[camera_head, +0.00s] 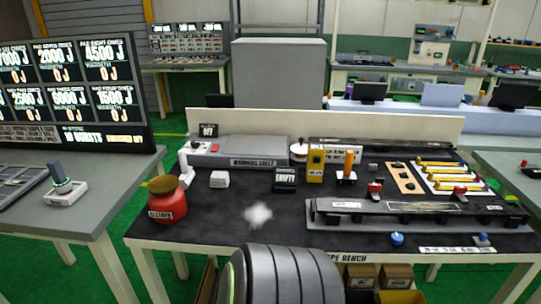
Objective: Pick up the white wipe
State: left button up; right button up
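A small crumpled white patch (258,215), which looks like the white wipe, lies on the dark top of the bench (240,236) near its front edge, left of centre. Its outline is soft, and nothing touches it. Neither of my grippers shows in the head view.
A red jar (167,205) with a brown top stands at the bench's left end. A labelled black box (285,180) and a yellow device (315,163) stand behind the patch. A long dark rail fixture (415,213) fills the right side. A large ribbed black shape covers the bottom centre.

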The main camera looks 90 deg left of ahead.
aim_at(218, 179)
jog(key=u, duration=3.15)
